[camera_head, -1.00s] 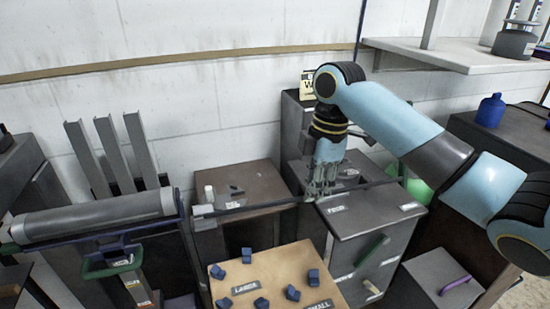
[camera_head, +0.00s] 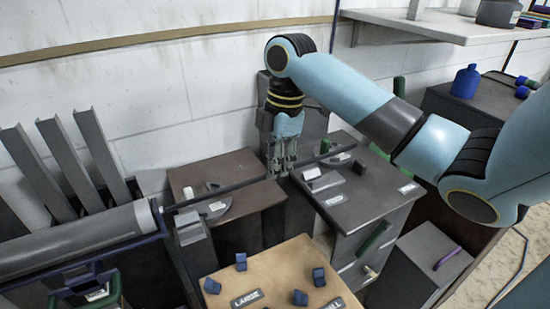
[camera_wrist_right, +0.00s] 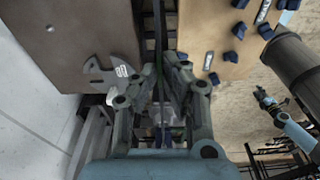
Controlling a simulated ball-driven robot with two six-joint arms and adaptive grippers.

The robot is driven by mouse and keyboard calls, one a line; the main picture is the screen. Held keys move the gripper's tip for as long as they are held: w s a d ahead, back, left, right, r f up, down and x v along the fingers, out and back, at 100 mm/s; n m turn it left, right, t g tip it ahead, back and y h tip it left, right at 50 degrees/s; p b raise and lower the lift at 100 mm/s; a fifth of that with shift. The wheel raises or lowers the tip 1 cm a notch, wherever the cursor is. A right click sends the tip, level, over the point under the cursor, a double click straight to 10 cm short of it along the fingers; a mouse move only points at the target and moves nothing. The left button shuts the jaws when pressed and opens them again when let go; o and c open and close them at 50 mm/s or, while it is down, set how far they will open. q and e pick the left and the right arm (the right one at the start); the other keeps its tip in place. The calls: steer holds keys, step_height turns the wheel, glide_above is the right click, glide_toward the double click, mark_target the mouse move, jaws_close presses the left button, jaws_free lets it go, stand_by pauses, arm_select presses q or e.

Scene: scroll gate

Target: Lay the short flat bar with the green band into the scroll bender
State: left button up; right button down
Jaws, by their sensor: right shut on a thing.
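My right gripper (camera_head: 281,170) is shut on a long thin dark bar (camera_head: 236,188), which it holds across the gap between two work tops. It also shows in the right wrist view (camera_wrist_right: 158,80), with the bar (camera_wrist_right: 158,45) running up between its fingers. A grey hooked plate with a white label, which looks like a scroll bender (camera_head: 214,207), lies on the brown top to the left. The bar's left part is over or near it; I cannot tell whether they touch.
A grey top (camera_head: 375,195) with a second labelled grey fixture (camera_head: 322,182) stands right of the gripper. A tan board (camera_head: 270,268) with blue blocks is in front. A large grey cylinder (camera_head: 80,240) and upright channels (camera_head: 65,165) stand at left.

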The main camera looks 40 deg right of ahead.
step_height(320, 180, down, 6)
steer(key=b, duration=0.4)
steer(key=shift+r, duration=0.2)
steer(key=shift+p, duration=0.45)
steer(key=shift+f, duration=0.25)
stand_by(0.8)
steer(key=c, duration=1.4)
jaws_free()
step_height(320, 180, up, 12)
steer(key=d, duration=0.1)
steer(key=shift+s+d, duration=0.2)
steer(key=shift+s, duration=0.1)
